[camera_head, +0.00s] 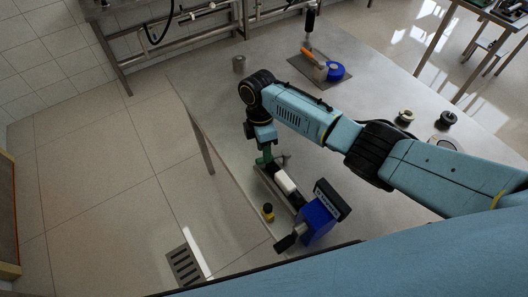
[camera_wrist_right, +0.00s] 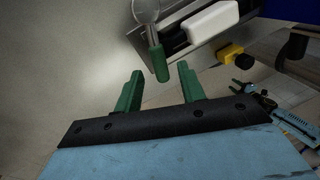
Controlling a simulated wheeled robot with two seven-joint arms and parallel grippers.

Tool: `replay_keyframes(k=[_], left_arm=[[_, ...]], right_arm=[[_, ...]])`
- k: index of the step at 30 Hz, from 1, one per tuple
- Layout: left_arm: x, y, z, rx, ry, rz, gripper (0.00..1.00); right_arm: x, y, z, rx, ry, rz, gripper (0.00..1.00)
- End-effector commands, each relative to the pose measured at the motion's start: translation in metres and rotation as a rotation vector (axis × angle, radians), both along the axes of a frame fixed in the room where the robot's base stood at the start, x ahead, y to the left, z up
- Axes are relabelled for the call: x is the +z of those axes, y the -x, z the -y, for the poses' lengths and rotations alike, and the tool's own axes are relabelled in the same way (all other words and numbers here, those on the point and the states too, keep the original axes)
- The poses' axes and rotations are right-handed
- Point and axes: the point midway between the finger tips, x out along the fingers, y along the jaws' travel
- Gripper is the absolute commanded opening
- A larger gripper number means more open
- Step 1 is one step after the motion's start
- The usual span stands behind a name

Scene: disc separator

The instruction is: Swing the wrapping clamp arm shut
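The disc separator stands at the table's near left edge in the head view, with a blue body (camera_head: 316,222), a rail and a white block (camera_head: 285,181). In the right wrist view a clamp arm with a green handle (camera_wrist_right: 158,64) and a pale round end (camera_wrist_right: 146,11) lies over the rail beside the white block (camera_wrist_right: 212,20). My right gripper (camera_head: 267,160) is over the rail's far end. In the wrist view its green fingers (camera_wrist_right: 160,88) are apart, with the handle just beyond the gap and nothing held. Part of what looks like my left gripper (camera_wrist_right: 253,95) shows small at the right.
A yellow-and-black knob (camera_head: 268,211) is beside the rail. A dark mat with a blue roll (camera_head: 336,71) and an orange-handled tool (camera_head: 311,57) lies farther back. A metal cylinder (camera_head: 239,64) and dark spools (camera_head: 446,118) stand on the table. The middle is mostly clear.

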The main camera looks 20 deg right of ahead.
Motion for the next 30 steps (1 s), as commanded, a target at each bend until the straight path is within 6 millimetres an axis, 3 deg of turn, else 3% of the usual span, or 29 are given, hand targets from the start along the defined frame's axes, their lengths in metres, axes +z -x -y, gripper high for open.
replay_keyframes(k=[9, 15, 27, 30], left_arm=[[-0.002, 0.000, 0.000, 0.000, 0.000, 0.000, 0.36], [-0.003, 0.000, 0.000, 0.000, 0.000, 0.000, 0.36], [-0.004, 0.000, 0.000, 0.000, 0.000, 0.000, 0.36], [-0.005, 0.000, 0.000, 0.000, 0.000, 0.000, 0.36]], right_arm=[[0.072, -0.015, -0.001, 0.001, -0.003, 0.006, 0.40], [0.100, -0.020, -0.002, 0.001, -0.002, 0.002, 0.40], [0.111, -0.022, -0.002, 0.000, -0.002, 0.000, 0.40], [0.110, -0.022, 0.000, -0.009, 0.001, 0.000, 0.29]])
